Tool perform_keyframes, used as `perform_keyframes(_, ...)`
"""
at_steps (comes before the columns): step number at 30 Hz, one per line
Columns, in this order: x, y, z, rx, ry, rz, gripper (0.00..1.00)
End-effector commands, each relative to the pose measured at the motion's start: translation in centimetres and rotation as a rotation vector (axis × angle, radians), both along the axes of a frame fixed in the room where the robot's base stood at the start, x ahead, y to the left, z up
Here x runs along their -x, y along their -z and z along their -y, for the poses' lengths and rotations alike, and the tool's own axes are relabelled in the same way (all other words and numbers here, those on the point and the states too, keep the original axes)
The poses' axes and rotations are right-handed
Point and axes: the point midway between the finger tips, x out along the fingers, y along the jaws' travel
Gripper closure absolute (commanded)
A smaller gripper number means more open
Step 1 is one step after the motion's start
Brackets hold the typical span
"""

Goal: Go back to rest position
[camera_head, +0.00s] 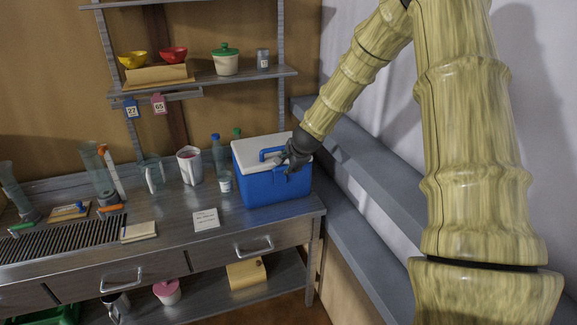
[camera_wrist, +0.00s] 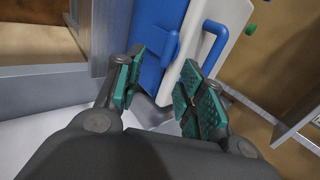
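My gripper (camera_head: 296,153) is at the right side of a blue cooler box (camera_head: 270,187) with a white lid (camera_head: 262,149). The box stands at the right end of the workbench. In the wrist view my gripper (camera_wrist: 160,92) has its two green-padded fingers apart, with an empty gap between them. The blue side of the cooler (camera_wrist: 158,40) and its blue handle (camera_wrist: 214,42) lie just beyond the fingertips. I cannot tell whether a finger touches the box. The lid looks closed.
The workbench (camera_head: 175,236) holds glass cylinders, a beaker (camera_head: 152,174), a white jug (camera_head: 190,165), bottles and a white card (camera_head: 206,220). Shelves with bowls and a green-lidded pot (camera_head: 225,60) hang behind. A grey ledge (camera_head: 370,175) runs along the right wall, below my arm.

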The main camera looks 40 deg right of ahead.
Motion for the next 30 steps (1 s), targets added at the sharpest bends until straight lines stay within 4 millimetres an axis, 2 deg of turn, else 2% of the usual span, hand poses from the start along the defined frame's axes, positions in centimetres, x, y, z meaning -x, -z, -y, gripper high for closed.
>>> perform_keyframes(18,0.2,-0.2,-0.1,0.0,0.0,-0.001,0.61)
perform_keyframes(21,0.4,0.3,-0.3,0.006,-0.009,-0.008,0.61)
perform_keyframes(23,0.7,1.2,-0.9,0.022,-0.027,-0.024,0.61)
perform_keyframes(26,2.0,4.3,-2.6,0.074,-0.093,-0.077,0.61)
perform_keyframes(30,5.0,10.4,-6.3,0.18,-0.246,-0.184,0.61)
